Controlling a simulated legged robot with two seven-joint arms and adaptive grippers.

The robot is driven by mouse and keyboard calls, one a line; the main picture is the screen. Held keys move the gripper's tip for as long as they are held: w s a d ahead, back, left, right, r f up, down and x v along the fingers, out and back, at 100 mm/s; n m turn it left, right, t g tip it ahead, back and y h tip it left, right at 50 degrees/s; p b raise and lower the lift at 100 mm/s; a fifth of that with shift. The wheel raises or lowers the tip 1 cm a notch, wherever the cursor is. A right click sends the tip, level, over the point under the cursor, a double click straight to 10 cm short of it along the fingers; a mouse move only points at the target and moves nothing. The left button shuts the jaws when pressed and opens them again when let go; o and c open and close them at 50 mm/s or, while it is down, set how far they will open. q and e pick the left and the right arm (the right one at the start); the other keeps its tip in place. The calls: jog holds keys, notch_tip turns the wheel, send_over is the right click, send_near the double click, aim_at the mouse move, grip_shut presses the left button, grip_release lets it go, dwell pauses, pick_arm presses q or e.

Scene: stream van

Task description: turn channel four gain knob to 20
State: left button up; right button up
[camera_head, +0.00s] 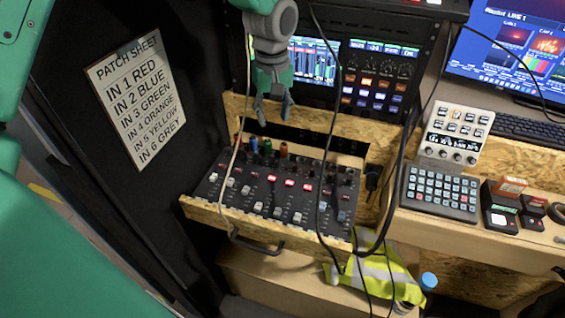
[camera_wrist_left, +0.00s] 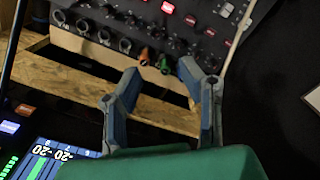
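The mixer (camera_head: 285,205) is a dark panel with faders, lit red buttons and small dark knobs, on a wooden drawer-like tray. Red, blue, green and orange plugs (camera_head: 283,150) stand at its back edge. In the wrist view, an orange plug (camera_wrist_left: 145,56) and a green plug (camera_wrist_left: 166,63) show beside a row of round sockets. I cannot tell which small knob is the channel four gain, nor read its setting. My left gripper (camera_head: 273,112) is open and empty above the back edge of the mixer; its spread fingers also show in the wrist view (camera_wrist_left: 158,72). My right gripper is not in view.
Black cables (camera_head: 325,130) hang in front of the mixer and rack. A rack with a meter screen (camera_head: 315,60) and lit buttons stands behind. A patch sheet (camera_head: 137,98) hangs left, listing IN 4 ORANGE. A keypad (camera_head: 440,190) sits right; a yellow vest (camera_head: 370,268) hangs below.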

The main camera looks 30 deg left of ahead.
aim_at(278, 160)
pick_arm(q)
jog(key=f, duration=0.5)
jog(key=f+b, duration=0.1)
jog(key=f, duration=0.4)
jog(key=w+f+b, duration=0.1)
jog(key=f, duration=0.4)
jog(key=shift+f, duration=0.35)
jog(key=shift+d, duration=0.2)
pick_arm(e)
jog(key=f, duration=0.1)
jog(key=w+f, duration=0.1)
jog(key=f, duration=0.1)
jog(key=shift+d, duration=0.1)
pick_arm(q)
jog(key=c, duration=0.7)
jog(key=shift+a, duration=0.1)
grip_shut()
